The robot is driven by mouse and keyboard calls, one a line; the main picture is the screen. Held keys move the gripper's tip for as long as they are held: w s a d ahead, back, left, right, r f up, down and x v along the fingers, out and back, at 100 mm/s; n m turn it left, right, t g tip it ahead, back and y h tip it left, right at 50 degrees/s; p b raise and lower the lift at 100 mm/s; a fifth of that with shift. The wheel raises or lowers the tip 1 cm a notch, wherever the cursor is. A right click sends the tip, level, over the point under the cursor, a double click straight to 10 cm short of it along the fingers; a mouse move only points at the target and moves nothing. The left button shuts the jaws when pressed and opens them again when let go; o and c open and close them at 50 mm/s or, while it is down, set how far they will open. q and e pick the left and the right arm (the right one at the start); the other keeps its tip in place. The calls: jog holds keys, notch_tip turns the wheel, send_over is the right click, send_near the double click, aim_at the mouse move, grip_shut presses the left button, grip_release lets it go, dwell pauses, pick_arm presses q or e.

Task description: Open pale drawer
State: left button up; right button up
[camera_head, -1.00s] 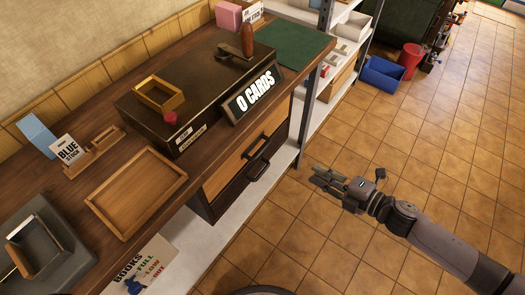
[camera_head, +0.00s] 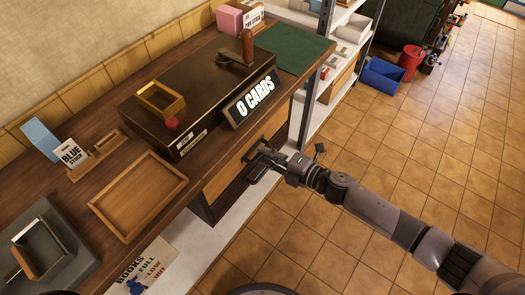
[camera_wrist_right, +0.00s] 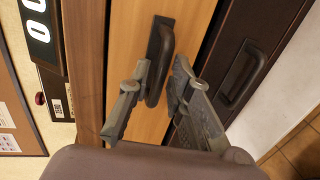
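The pale drawer (camera_head: 222,181) is a light wood front under the counter, above a dark drawer (camera_head: 232,201). It looks shut. Its dark bar handle is mostly hidden by my right gripper (camera_head: 260,160) in the head view. In the right wrist view, the pale drawer front (camera_wrist_right: 128,40) fills the middle, with its dark handle (camera_wrist_right: 161,60) running lengthwise. My right gripper (camera_wrist_right: 162,72) has its two fingers apart, one on each side of the handle. Whether either finger touches it, I cannot tell. My left gripper is not in view.
The wooden counter (camera_head: 75,205) holds a dark case, an "O CARDS" sign (camera_head: 252,100) and a wooden tray (camera_head: 138,195). A second dark handle (camera_wrist_right: 241,75) is on the dark drawer, close to the right finger. The tiled floor (camera_head: 440,170) at right is clear.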

jog(key=shift+x, duration=0.95)
grip_shut()
